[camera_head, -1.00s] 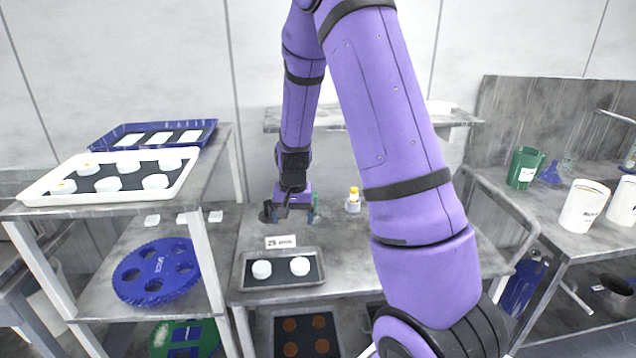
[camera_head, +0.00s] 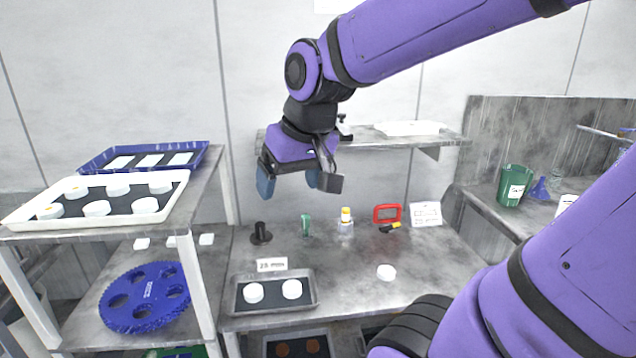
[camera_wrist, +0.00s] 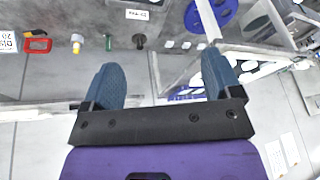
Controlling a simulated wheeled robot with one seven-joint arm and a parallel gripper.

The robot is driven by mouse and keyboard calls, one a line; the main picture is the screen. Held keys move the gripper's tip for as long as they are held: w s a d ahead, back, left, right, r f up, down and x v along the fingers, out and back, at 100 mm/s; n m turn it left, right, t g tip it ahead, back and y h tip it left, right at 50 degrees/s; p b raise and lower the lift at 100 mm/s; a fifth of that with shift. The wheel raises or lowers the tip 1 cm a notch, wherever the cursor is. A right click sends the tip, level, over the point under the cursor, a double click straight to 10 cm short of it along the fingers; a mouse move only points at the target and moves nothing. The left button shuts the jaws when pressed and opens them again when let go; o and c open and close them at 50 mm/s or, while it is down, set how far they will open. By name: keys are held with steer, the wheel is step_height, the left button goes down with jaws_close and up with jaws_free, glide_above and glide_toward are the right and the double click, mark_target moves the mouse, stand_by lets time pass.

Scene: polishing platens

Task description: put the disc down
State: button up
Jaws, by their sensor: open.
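A lone white disc (camera_head: 386,272) lies flat on the bare grey bench (camera_head: 350,292), right of the middle. Two more white discs, a left one (camera_head: 253,292) and a right one (camera_head: 292,289), sit on a small dark-lined metal tray (camera_head: 273,308) at the bench's front left. My gripper (camera_head: 290,182) is raised well above the back of the bench, apart from every disc. Its blue fingers are spread with nothing between them, as the wrist view (camera_wrist: 160,80) also shows.
A black stand (camera_head: 261,235), green item (camera_head: 306,225), yellow-capped bottle (camera_head: 346,222) and red-framed device (camera_head: 387,213) stand along the bench's back. A wall shelf (camera_head: 440,139) is behind my gripper. A rack at left holds a white disc tray (camera_head: 20,217) and blue platen (camera_head: 146,297).

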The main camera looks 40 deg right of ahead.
steer(key=s+a+r+n+t, duration=0.1)
steer(key=s+r, duration=0.1)
steer(key=s, duration=0.5)
steer(key=shift+s+r+n, duration=0.15)
steer(key=shift+s+n, duration=0.15)
steer(key=shift+s, duration=0.1)
steer(key=shift+a, duration=0.1)
stand_by(0.5)
